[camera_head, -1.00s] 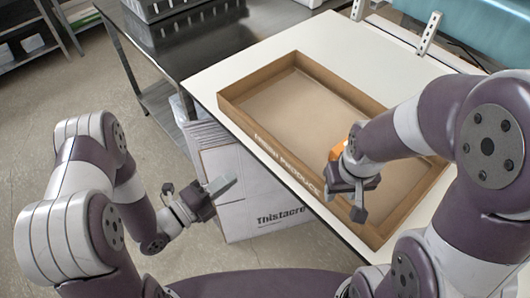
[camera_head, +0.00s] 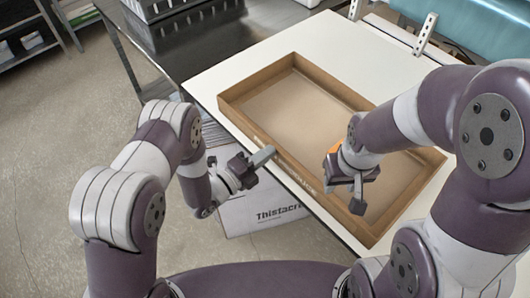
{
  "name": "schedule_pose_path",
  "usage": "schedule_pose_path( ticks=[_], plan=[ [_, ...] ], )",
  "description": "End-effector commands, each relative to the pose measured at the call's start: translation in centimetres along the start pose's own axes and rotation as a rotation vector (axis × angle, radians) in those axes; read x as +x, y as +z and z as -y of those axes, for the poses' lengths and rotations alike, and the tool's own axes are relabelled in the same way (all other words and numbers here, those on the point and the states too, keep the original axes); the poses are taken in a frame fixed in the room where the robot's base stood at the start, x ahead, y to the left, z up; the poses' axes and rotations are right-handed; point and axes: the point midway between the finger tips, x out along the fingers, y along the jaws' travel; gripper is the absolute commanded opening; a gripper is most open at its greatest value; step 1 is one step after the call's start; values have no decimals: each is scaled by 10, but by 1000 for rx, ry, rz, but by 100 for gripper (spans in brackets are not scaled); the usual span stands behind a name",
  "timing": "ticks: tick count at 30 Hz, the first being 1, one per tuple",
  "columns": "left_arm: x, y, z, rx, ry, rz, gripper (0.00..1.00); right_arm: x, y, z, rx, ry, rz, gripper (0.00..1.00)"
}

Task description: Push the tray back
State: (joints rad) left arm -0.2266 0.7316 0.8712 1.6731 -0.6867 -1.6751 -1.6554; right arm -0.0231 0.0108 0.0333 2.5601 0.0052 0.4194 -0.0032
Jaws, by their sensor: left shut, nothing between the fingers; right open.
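The tray (camera_head: 285,87) is a shallow brown cardboard box with light lettering on its near side. It lies on the white table, partly covered by my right arm. My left gripper (camera_head: 262,157) is shut and empty, just in front of the tray's near left side; I cannot tell whether it touches. My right gripper (camera_head: 357,196) is open, over the tray's near wall at the right. A small orange thing (camera_head: 335,148) shows behind it in the tray, mostly hidden.
The white table (camera_head: 225,75) has free room behind the tray. A metal bracket (camera_head: 426,33) and a teal surface (camera_head: 455,22) are at the back right. A white carton (camera_head: 262,211) stands below the table's front edge. A dark steel table (camera_head: 185,50) is at the left.

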Motion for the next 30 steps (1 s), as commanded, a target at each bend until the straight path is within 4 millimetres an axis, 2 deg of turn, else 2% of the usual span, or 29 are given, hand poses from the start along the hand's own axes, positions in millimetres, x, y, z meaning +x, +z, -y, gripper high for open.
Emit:
schedule_pose_path(
  ticks=[5, 8, 15, 18, 22, 30],
  plan=[
    [6, 0, -2, 3, -1, -1, 0, 5, 1, 0, 0, 0, 0, 43],
    [26, 0, -6, 7, -3, -4, 0, 19, 2, 0, 0, 0, 0, 43],
    [90, -1, -8, 5, -4, -4, 0, 58, 7, 0, 0, 0, 0, 43],
    [107, 0, -6, 3, -3, -2, 0, 67, 8, 0, 0, 0, 0, 43],
    [117, 0, -2, 1, 0, 0, 0, 70, 8, 0, 0, 0, 0, 43],
    [118, 0, 1, 0, 0, 1, 0, 69, 8, 0, 0, 0, 0, 43]
  ],
)
